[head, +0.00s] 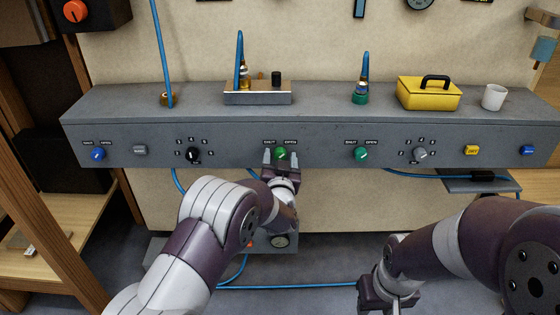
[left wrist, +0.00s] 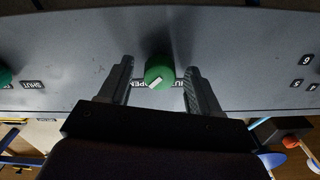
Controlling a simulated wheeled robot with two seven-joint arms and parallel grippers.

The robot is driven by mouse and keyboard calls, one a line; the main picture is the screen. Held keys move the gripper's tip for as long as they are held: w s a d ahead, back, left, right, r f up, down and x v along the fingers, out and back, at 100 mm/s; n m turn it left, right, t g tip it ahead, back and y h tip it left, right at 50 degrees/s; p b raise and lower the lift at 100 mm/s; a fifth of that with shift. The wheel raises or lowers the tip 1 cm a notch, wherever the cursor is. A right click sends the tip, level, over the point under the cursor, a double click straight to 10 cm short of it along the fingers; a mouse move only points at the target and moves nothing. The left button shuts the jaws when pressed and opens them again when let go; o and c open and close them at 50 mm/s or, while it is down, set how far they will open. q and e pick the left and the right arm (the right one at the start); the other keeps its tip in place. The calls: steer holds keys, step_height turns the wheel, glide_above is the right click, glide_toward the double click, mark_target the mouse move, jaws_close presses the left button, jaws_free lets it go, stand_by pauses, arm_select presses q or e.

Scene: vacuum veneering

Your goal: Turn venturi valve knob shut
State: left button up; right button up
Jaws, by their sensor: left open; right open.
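A green knob (head: 281,153) with SHUT and OPEN labels is on the front of the grey bench panel, below a silver block with a brass fitting (head: 257,98). My left gripper (head: 281,160) is open at this knob. In the left wrist view the knob (left wrist: 159,72) sits between the two spread fingers, with a gap on each side. Its white mark points towards the OPEN label. The SHUT label there is partly hidden by the knob and a finger. My right gripper (head: 388,300) is open and low at the right, away from the panel, partly cut off by the frame.
Another green knob (head: 361,154) with SHUT and OPEN labels is to the right, and a blue one (head: 97,155) is far left. A black dial (head: 193,155) and a grey dial (head: 421,155) flank the green knobs. A yellow box (head: 429,93) and white mug (head: 494,97) stand above.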

arm_select(q)
steer(key=c, duration=1)
steer(key=shift+c, duration=0.2)
steer(key=n+b, duration=0.1)
steer(key=n, duration=0.4)
steer(key=shift+f+b, duration=0.15)
steer(key=shift+b, duration=0.25)
steer(key=shift+n+b, duration=3.85)
steer(key=shift+n, duration=2.55)
